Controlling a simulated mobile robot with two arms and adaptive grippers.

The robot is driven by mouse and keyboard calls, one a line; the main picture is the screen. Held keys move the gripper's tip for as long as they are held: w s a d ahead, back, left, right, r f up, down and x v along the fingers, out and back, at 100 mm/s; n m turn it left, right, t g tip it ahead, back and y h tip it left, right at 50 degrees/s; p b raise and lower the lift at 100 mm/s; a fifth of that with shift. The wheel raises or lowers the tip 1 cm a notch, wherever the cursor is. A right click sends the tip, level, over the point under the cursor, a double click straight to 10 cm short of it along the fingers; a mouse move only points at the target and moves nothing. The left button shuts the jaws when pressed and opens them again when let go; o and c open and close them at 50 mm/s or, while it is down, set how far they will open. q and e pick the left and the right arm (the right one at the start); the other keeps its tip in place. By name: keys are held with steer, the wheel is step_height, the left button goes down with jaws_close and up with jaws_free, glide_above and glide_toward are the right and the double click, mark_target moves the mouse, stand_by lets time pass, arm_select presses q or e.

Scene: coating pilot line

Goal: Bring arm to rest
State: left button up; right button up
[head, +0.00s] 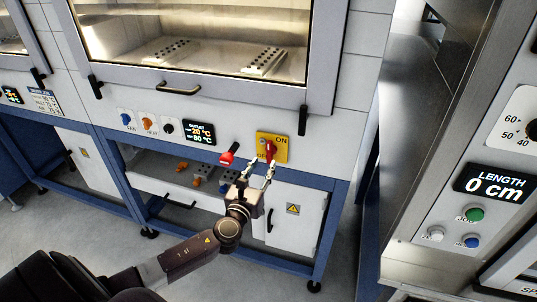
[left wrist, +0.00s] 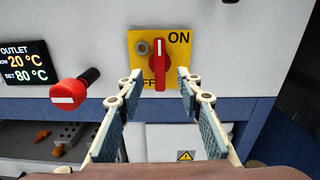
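My left gripper (head: 259,170) reaches up from the lower left to the front of the oven cabinet. In the left wrist view its two fingers (left wrist: 160,82) are spread with nothing between the pads. A red rotary switch (left wrist: 159,62) on a yellow plate (left wrist: 140,38) shows beyond and between the fingertips, with a gap on each side. Its handle stands upright in that view. "ON" is readable at upper right; the lower-left lettering is partly covered by a fingertip. The switch also shows in the head view (head: 269,149). My right gripper is not in view.
A red knob (head: 229,154) sticks out left of the plate, close to my left gripper. An outlet display (head: 199,132) reads 20 °C, set 80 °C. A glass oven door (head: 178,88) is above. A machine with a length display (head: 495,185) stands at right.

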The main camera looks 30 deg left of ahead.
arm_select(q)
steer(key=shift+s, duration=0.1)
stand_by(0.4)
steer(key=s+a+f+n+g, duration=0.1)
steer(key=s+f+n+g, duration=0.25)
steer(key=f, duration=0.85)
steer(key=s+a+f+n+g, duration=0.1)
steer(key=s+f+n+g, duration=0.3)
steer(key=f, duration=0.8)
steer(key=s+d+f+n+g+h+b, duration=0.1)
steer(key=s+d+f+n+g, duration=0.2)
steer(key=s+f+n, duration=0.8)
steer(key=s+d+f+n+g+h, duration=0.1)
steer(key=s+d+f+n+g, duration=0.1)
steer(key=s+d+f+n, duration=0.2)
steer(key=s+d+f+n+g+h, duration=0.1)
steer(key=s+d+f+n, duration=0.3)
steer(key=s+f, duration=0.6)
steer(key=s+d+f+n+g+h, duration=0.1)
steer(key=s+d+f+n+g, duration=0.2)
steer(key=s, duration=1.8)
step_height(320, 180, down, 4)
steer(key=shift+d+f+n+b, duration=0.15)
steer(key=shift+d+n+b, duration=0.25)
steer(key=shift+d, duration=0.8)
